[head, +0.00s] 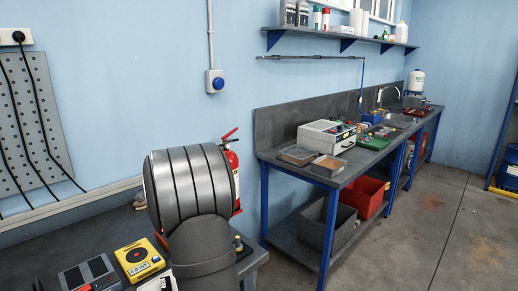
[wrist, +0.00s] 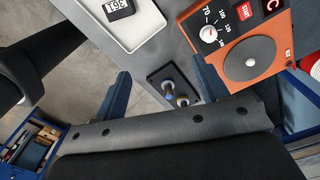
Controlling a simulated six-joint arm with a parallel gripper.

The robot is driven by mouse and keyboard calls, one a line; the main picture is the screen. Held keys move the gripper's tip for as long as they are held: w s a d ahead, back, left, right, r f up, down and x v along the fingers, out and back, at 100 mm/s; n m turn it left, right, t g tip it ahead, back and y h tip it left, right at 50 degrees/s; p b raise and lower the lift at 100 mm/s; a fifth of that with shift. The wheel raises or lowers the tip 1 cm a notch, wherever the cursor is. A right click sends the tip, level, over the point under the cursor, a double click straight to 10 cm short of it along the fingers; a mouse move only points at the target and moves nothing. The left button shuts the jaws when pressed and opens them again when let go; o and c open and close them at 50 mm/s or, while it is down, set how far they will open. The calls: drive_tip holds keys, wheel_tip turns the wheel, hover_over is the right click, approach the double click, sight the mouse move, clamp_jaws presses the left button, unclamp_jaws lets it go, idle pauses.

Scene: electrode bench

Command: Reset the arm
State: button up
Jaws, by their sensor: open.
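My gripper (wrist: 163,88) shows in the wrist view with its two blue fingers spread wide apart and nothing between them. Below the gap is a dark holder (wrist: 163,77) with two small metal-topped pegs on a grey bench surface. I cannot tell how far above it the fingers are. In the head view, a large grey rounded part of my own arm fills the lower middle. My fingers do not show there.
In the wrist view, an orange device (wrist: 250,62) with a dial lies right, and a white tray (wrist: 146,32) with a small display lies above. In the head view, a yellow device (head: 139,259) and a grey device (head: 89,275) sit on the near bench. A fire extinguisher (head: 234,175) stands behind my arm.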

drive_tip(key=a+f, duration=0.2)
drive_tip(key=a, duration=0.3)
drive_tip(key=w+a+f, duration=0.1)
drive_tip(key=a, duration=0.4)
drive_tip(key=w+a+f, duration=0.1)
drive_tip(key=a+f, duration=0.1)
drive_tip(key=a, duration=0.3)
drive_tip(key=shift+w+a+f, duration=0.15)
drive_tip(key=shift+a+f, duration=0.2)
drive_tip(key=shift+a, duration=0.05)
drive_tip(key=o, duration=0.7)
drive_tip(key=s+d+r+n+t+y, duration=0.1)
drive_tip(key=s+d+r+n+y, duration=0.1)
drive_tip(key=d+r, duration=0.45)
drive_tip(key=s+d+r+n+y, duration=0.2)
drive_tip(key=d+r+n, duration=0.1)
drive_tip(key=d+r, duration=0.3)
drive_tip(key=x, duration=0.7)
drive_tip(key=d+x, duration=0.1)
drive_tip(key=x, duration=0.2)
drive_tip(key=shift+w+f, duration=0.15)
drive_tip(key=shift+f, duration=0.25)
